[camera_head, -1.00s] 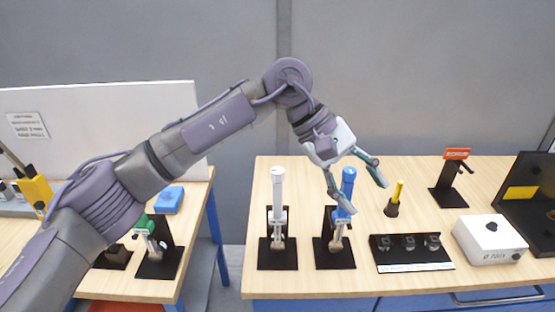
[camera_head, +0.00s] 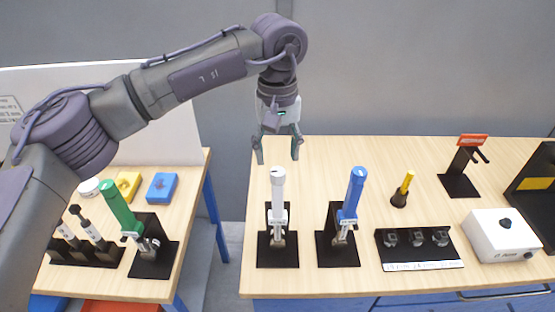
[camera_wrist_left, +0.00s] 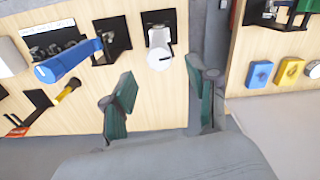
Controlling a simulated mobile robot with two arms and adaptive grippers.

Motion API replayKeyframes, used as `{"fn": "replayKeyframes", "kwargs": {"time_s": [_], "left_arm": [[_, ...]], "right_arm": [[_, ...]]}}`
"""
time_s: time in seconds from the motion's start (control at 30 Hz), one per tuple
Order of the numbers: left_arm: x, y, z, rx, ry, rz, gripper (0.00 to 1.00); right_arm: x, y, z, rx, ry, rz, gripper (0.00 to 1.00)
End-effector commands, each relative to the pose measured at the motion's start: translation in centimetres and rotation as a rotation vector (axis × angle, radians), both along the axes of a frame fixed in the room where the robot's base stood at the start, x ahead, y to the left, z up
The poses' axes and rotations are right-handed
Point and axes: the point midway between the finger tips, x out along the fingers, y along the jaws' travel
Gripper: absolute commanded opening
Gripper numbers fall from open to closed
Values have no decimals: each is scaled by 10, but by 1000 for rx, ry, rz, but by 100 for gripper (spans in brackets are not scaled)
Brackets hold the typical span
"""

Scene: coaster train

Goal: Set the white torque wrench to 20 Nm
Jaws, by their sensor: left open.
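The white torque wrench (camera_head: 278,190) stands upright in a black stand (camera_head: 278,252) on the right-hand table, its handle end up. My left gripper (camera_head: 278,155) is open and points down, just above the white handle in the head view and apart from it as far as I can tell. In the left wrist view the open left gripper (camera_wrist_left: 165,105) shows two green-padded fingers. The round white handle end (camera_wrist_left: 159,59) lies beyond them, between the fingers sideways. The setting on the wrench is too small to read. My right gripper is not in view.
A blue wrench (camera_head: 353,192) stands close to the right of the white one. A yellow-handled tool (camera_head: 404,186), a black socket tray (camera_head: 420,262) and a white box (camera_head: 503,238) are further right. A green wrench (camera_head: 118,207) stands on the left table, across a gap.

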Motion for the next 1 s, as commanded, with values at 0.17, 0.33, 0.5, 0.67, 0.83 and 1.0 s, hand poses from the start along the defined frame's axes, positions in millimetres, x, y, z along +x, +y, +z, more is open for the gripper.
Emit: {"fn": "replayKeyframes", "kwargs": {"time_s": [0.17, 0.33, 0.5, 0.67, 0.83, 1.0], "left_arm": [[0, 0, -26, 0, 1, 1, 59], [0, 0, -42, -1, 0, 1, 59], [0, 0, -47, -1, -1, 1, 59], [0, 0, -47, -1, -1, 1, 59], [0, 0, -46, -1, -1, 1, 30], [0, 0, -46, -1, -1, 1, 2]], "right_arm": [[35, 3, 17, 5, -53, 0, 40], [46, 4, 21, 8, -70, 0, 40], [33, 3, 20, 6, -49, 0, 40], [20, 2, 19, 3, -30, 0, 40], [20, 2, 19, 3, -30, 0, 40], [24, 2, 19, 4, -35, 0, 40]]}}
